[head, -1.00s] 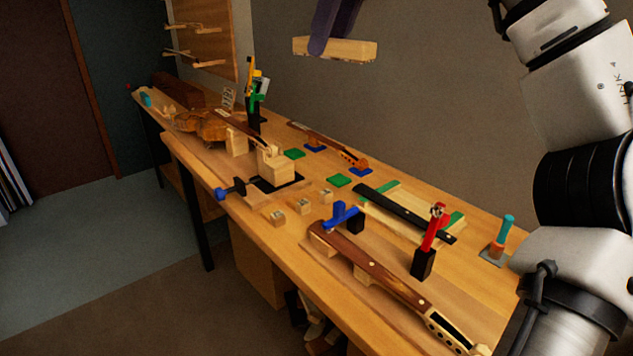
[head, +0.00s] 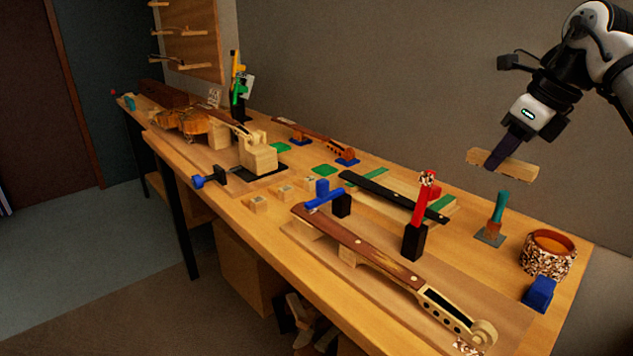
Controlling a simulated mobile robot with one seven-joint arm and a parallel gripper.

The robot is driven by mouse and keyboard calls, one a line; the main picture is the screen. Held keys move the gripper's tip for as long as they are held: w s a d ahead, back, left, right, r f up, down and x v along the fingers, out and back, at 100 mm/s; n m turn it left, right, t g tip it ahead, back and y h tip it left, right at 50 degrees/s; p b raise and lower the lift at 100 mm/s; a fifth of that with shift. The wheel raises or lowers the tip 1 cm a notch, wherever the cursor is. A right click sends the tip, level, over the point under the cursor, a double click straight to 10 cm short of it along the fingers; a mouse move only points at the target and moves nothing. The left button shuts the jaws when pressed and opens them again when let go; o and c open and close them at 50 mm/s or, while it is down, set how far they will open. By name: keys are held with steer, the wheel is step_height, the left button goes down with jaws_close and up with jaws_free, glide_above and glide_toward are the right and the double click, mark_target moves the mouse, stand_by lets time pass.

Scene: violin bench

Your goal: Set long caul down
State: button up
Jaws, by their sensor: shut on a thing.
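The long caul (head: 520,170) is a pale wooden bar. My gripper (head: 497,162) is shut on it near its left part and holds it in the air above the right back part of the bench, near the wall. The caul lies roughly level, tilting slightly down to the right. The bench (head: 475,280) is a long wooden top. The fingertips are partly hidden by the caul.
Below the caul stands a teal-handled brush (head: 498,210) on a grey pad. A speckled round container (head: 547,262) and a blue block (head: 539,294) sit at the right end.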

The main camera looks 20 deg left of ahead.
mark_target(464, 260)
step_height(464, 260, down, 20)
steer(key=shift+b, duration=0.55)
steer(key=shift+f, duration=0.1)
steer(key=shift+f, duration=0.15)
steer(key=o, duration=1)
steer(key=shift+o, duration=0.2)
steer(key=shift+r, duration=0.35)
steer(key=v, duration=1.2)
